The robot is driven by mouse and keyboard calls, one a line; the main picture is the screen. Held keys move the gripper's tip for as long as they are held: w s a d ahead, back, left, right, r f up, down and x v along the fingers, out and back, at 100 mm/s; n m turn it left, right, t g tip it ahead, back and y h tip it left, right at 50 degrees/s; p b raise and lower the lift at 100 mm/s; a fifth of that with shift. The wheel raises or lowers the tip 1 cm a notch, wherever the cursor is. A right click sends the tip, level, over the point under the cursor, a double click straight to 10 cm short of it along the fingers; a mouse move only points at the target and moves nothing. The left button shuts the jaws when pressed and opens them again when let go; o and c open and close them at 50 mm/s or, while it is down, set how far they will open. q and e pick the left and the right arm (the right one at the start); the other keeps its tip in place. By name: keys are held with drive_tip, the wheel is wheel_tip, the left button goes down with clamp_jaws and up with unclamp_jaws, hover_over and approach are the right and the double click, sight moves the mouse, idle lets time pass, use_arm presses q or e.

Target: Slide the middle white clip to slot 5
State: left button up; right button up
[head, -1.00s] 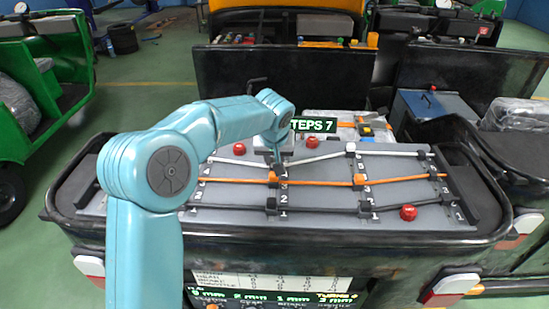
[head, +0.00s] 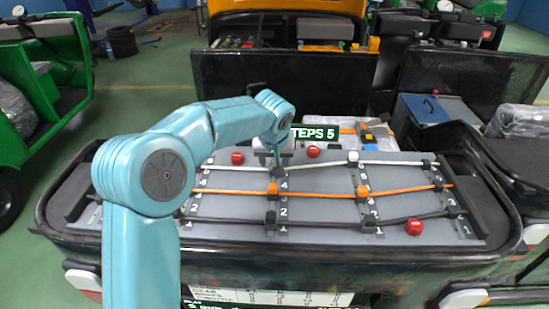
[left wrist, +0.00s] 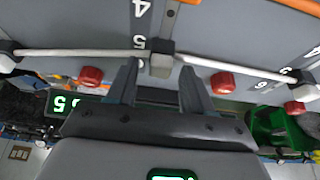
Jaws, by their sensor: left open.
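The middle white clip (left wrist: 161,60) is a pale grey block on the white cable (left wrist: 215,63). In the left wrist view it sits beside the printed 5, on the side away from the 4. My left gripper (left wrist: 157,66) is open, with one finger on each side of the clip and a gap to each. In the head view my left gripper (head: 277,165) reaches down over the second rail from the left and mostly hides this clip. Another clip on the white cable (head: 353,158) shows on the rail to the right. My right gripper is not in view.
An orange clip (head: 273,189) and a dark clip (head: 271,218) sit nearer on the same rail. Red knobs stand close by (head: 237,157) and (head: 312,151), with another at the front right (head: 414,227). A sign reads STEPS 5 (head: 316,134).

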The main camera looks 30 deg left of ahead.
use_arm(q)
drive_tip(key=shift+d+r, duration=0.1)
drive_tip(key=shift+r, duration=0.2)
drive_tip(key=v, duration=1.5)
drive_tip(key=shift+s+r, duration=0.15)
drive_tip(key=shift+r, duration=0.2)
